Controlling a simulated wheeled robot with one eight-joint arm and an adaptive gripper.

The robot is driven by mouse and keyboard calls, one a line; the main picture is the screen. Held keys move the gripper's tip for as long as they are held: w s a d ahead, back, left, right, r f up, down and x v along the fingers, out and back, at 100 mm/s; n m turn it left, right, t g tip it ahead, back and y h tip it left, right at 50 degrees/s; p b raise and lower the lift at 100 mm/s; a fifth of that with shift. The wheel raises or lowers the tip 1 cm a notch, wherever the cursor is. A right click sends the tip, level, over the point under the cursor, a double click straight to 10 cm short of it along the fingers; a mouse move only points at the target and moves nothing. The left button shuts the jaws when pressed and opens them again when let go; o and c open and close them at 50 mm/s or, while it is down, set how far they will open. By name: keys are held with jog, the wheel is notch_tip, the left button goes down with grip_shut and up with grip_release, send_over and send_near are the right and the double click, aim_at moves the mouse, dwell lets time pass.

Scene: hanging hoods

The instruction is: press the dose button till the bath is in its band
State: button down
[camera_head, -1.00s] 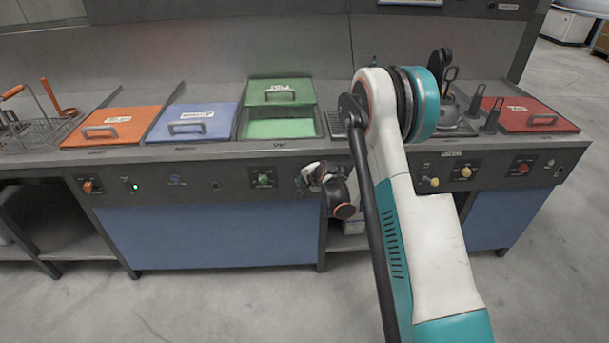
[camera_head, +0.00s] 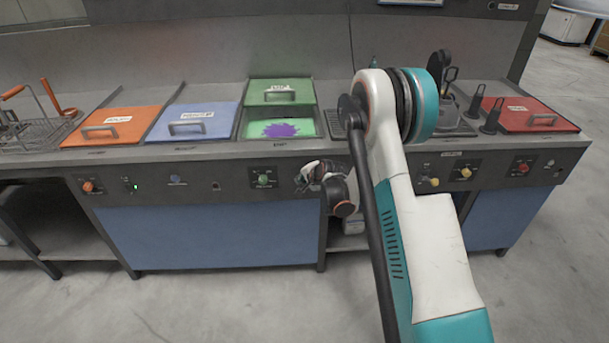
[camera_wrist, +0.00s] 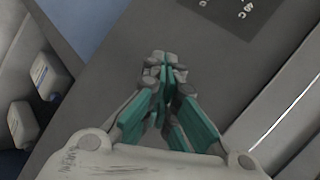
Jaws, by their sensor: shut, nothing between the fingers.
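The green bath (camera_head: 250,130) has its green lid (camera_head: 281,92) slid back, and a purple patch (camera_head: 280,130) spreads on the green liquid inside. A green knob or button (camera_head: 263,180) sits on a dark plate in the front panel below the bath. My gripper (camera_head: 301,180) is at the panel just right of that plate, with its fingers shut and empty. In the wrist view the teal fingers (camera_wrist: 168,68) meet over the grey panel. I cannot tell whether the tips touch a button; that spot is hidden. No band reading is legible.
A blue lid (camera_head: 195,122) and an orange lid (camera_head: 110,126) cover the baths to the left. A red lid (camera_head: 525,114) is at the far right. Yellow and red knobs (camera_head: 466,173) sit on the right panel. A wire basket (camera_head: 30,130) stands at the far left.

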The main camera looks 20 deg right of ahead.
jog(key=shift+s, duration=0.1)
jog(key=shift+s+a, duration=0.2)
jog(key=shift+s, duration=0.45)
jog(key=s, duration=0.2)
jog(key=s+a, duration=0.1)
jog(key=s, duration=0.1)
jog(key=shift+s+a, duration=0.15)
jog(key=shift+s, duration=0.25)
dwell(1.7)
